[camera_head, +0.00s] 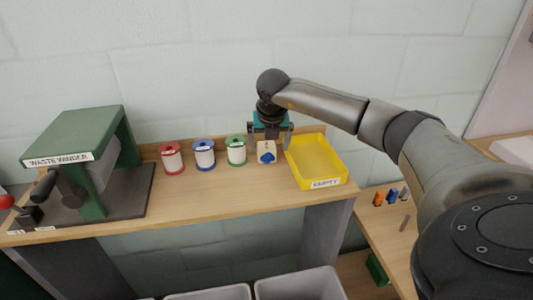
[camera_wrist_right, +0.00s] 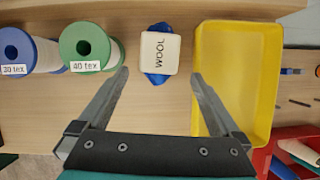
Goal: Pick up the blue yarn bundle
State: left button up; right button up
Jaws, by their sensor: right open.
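The blue yarn bundle (camera_head: 268,157) sits on the wooden shelf between the green spool and the yellow tray. A pale tag hides most of it; in the right wrist view the tag reads WOOL and blue yarn (camera_wrist_right: 156,79) shows at its edges. My right gripper (camera_head: 270,132) is above and just behind the bundle in the head view. In the right wrist view its two fingers (camera_wrist_right: 160,75) are spread wide and empty, with the bundle ahead of and between the line of their tips. My left gripper is not in view.
A yellow tray (camera_head: 335,181) stands close right of the bundle. Green (camera_head: 236,152), blue (camera_head: 204,155) and red (camera_head: 171,158) spools stand to its left. A green waste winder (camera_head: 72,137) is at the far left. The shelf front (camera_head: 230,190) is clear.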

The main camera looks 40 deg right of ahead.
aim_at(267, 150)
jog(key=x, duration=0.3)
jog(key=shift+w+f+b, duration=0.25)
jog(key=shift+b, duration=0.1)
jog(key=shift+w+f, duration=0.15)
jog(key=shift+f, duration=0.15)
jog(key=shift+d, duration=0.1)
jog(key=c, duration=1.4)
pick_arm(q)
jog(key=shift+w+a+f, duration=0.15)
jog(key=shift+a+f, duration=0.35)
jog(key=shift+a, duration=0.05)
pick_arm(e)
jog(key=shift+r, duration=0.1)
